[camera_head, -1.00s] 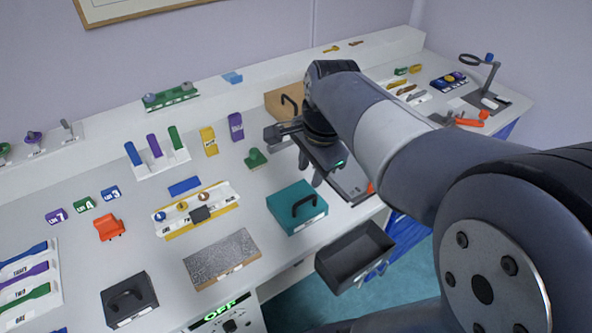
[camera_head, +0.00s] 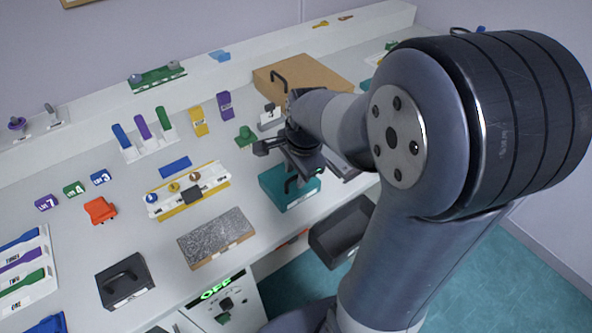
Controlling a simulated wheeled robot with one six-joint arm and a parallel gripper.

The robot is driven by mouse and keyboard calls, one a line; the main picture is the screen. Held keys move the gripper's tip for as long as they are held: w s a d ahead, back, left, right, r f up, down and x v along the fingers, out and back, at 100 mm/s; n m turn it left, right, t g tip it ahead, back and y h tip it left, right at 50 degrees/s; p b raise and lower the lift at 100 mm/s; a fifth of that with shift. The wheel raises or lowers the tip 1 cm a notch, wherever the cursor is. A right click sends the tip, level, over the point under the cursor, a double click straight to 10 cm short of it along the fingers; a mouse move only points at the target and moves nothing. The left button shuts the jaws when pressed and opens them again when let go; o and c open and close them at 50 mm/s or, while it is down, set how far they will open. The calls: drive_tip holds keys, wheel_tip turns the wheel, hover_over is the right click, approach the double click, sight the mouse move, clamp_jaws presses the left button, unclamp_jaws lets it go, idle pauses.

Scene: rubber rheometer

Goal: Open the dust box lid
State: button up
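Three lidded boxes with arched black handles are in view, and their labels are too small to tell which is the dust box. A teal box (camera_head: 272,188) is at the middle of the bench's front, a black box (camera_head: 126,284) at the front left, and a tan box (camera_head: 318,76) at the back. All three look closed. My gripper (camera_head: 300,172) points down just above the teal box, close to its handle. It partly hides the lid and the handle. Whether its fingers touch the handle, or are open or shut, is unclear.
An open dark drawer (camera_head: 340,232) sticks out to the right of the teal box. A speckled grey slab (camera_head: 216,237) and a white rack with coloured knobs (camera_head: 188,190) lie to its left. A green knobbed piece (camera_head: 245,138) stands behind. My arm hides the bench's right side.

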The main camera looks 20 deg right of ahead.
clamp_jaws()
drive_tip(key=shift+r, duration=0.2)
idle(0.5)
